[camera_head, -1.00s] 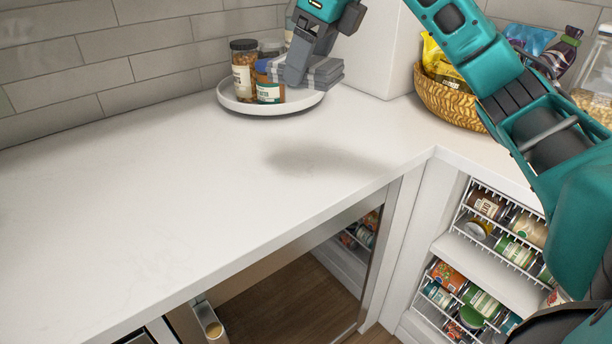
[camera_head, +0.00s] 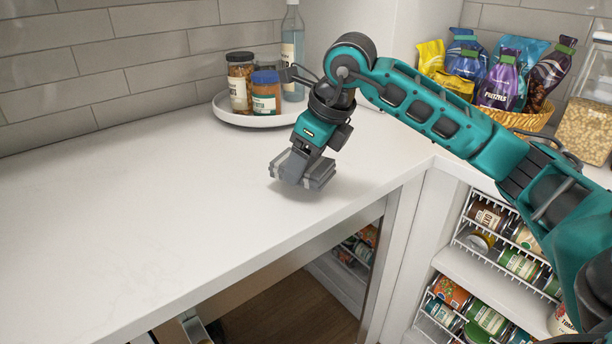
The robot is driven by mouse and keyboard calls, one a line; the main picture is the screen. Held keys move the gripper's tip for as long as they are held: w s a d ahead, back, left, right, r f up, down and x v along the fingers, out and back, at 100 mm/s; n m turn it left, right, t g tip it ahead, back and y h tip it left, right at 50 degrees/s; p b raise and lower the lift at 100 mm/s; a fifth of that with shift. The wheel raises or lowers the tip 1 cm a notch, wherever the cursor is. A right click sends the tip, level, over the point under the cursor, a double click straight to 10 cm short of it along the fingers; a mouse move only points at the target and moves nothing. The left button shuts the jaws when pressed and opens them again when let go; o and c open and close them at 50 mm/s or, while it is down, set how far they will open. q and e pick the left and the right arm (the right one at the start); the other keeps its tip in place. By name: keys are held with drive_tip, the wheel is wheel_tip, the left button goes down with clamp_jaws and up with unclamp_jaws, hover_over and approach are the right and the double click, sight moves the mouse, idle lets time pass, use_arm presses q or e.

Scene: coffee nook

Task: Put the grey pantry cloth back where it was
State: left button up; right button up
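The grey pantry cloth (camera_head: 320,175) is a small folded stack with layered edges. It is in my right gripper (camera_head: 299,168), whose fingers are shut on it and hide its middle. The cloth is at or just above the white counter (camera_head: 150,220), near the counter's inner corner; I cannot tell if it touches. The round white tray (camera_head: 240,118) stands behind it, up and to the left in the picture. My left gripper is not in view.
On the tray stand jars (camera_head: 240,82), (camera_head: 265,95) and a clear bottle (camera_head: 292,50). A wicker basket (camera_head: 530,120) of snack bags and a tall clear container (camera_head: 588,115) stand at the right. The left counter is clear. Shelves of cans (camera_head: 487,215) sit below the right counter.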

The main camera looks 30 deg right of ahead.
sight(311, 164)
wheel_tip(311, 164, down, 3)
drive_tip(key=shift+f, duration=0.2)
drive_tip(key=shift+r, duration=0.1)
drive_tip(key=o, duration=1)
